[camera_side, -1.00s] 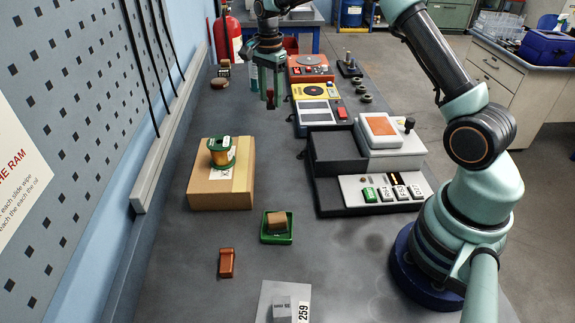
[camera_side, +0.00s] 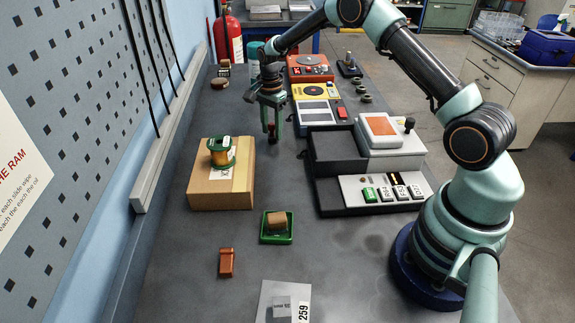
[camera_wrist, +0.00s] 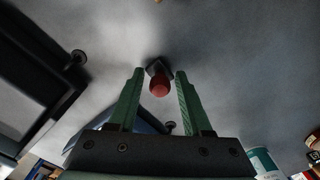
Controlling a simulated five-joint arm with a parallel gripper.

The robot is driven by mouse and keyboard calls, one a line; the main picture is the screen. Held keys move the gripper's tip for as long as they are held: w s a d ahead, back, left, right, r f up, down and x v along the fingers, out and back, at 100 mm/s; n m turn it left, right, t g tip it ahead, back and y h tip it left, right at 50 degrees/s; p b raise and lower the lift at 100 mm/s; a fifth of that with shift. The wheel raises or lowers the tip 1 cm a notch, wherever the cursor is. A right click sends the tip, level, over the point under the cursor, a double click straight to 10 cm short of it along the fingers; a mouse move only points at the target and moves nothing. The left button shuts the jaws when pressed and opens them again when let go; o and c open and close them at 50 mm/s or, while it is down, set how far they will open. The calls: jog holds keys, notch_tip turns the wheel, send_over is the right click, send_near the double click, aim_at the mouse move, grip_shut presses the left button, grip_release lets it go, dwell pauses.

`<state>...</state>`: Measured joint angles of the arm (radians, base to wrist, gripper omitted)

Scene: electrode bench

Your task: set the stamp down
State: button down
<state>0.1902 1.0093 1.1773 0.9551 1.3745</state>
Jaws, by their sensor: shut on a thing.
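The stamp (camera_wrist: 159,86) has a round red knob and a dark foot. In the wrist view it sits between the fingertips of my gripper (camera_wrist: 160,74). In the side view my gripper (camera_side: 272,132) points down over the grey bench, left of the black tray, and the stamp shows only as a small dark red patch between its green fingers. My gripper is shut on the stamp. Whether the stamp's foot touches the bench is too small to tell.
A cardboard box (camera_side: 213,188) with a spool on top (camera_side: 222,152) stands to the left. A black tray (camera_side: 335,178) and a pale device (camera_side: 392,148) stand to the right. A yellow device (camera_side: 315,91) is behind. A green dish (camera_side: 277,238) lies in front. The bench between box and tray is clear.

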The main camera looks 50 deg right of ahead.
jog(key=shift+f, duration=0.15)
jog(key=shift+c, duration=1.7)
grip_release()
notch_tip(320, 180, up, 12)
notch_tip(320, 180, up, 7)
jog(key=n+t, duration=0.1)
jog(key=n, duration=0.2)
send_over(271, 124)
jog(key=s+a, duration=0.2)
jog(key=s, duration=0.1)
jog(key=s+a+r+n+t, duration=0.2)
jog(key=s+a+n, duration=0.2)
jog(key=s+n, duration=0.3)
jog(key=s+a+r+n+t, duration=0.2)
jog(key=s+n, duration=0.6)
jog(key=s, duration=0.5)
jog(key=shift+s+a+r+t, duration=0.35)
jog(key=shift+a+r, duration=0.15)
jog(key=shift+a, duration=0.4)
